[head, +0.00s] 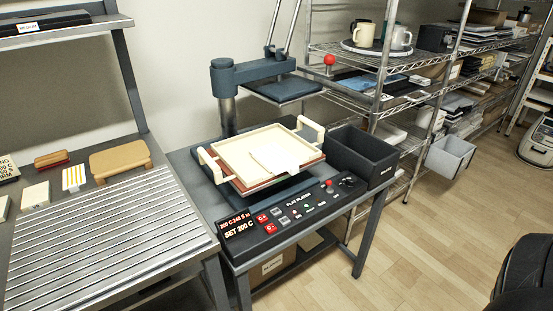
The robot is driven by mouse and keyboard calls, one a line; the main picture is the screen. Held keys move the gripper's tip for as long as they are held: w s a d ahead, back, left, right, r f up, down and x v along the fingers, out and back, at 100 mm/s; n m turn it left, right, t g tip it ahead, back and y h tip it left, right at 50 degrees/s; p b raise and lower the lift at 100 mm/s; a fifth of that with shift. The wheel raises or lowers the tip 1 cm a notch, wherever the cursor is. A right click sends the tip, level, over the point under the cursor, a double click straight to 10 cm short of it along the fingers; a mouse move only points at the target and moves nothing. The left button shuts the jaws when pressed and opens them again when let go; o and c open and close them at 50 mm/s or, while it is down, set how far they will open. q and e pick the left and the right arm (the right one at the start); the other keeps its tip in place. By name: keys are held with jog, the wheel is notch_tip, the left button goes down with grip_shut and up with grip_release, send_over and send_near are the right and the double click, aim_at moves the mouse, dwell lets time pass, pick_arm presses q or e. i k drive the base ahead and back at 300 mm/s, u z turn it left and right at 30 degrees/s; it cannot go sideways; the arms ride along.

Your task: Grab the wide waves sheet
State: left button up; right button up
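I cannot tell for sure which thing is the wide waves sheet. On the left table, a white sheet with yellow stripes (74,178) lies near the back, with a plain cream piece (36,196) to its left. Another pale piece (3,208) is cut off by the left edge. The press (230,80) stands in the middle, its upper plate (284,90) raised and swung to the back right. On its base sits a cream tray (233,153) with two handles, a small pale sheet (275,158) lying in it. Neither of my grippers shows.
The left table has a slatted metal front (110,235), a wooden stand (120,159), a red-brown block (51,159) and a lettered card (8,169). A black bin (362,156) stands right of the press, beside the control panel (290,215). A wire rack (400,95) holds mugs and stacks.

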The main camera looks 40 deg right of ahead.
aim_at(274, 157)
jog(key=u, duration=3.25)
jog(key=k, duration=2.15)
jog(key=z, duration=1.35)
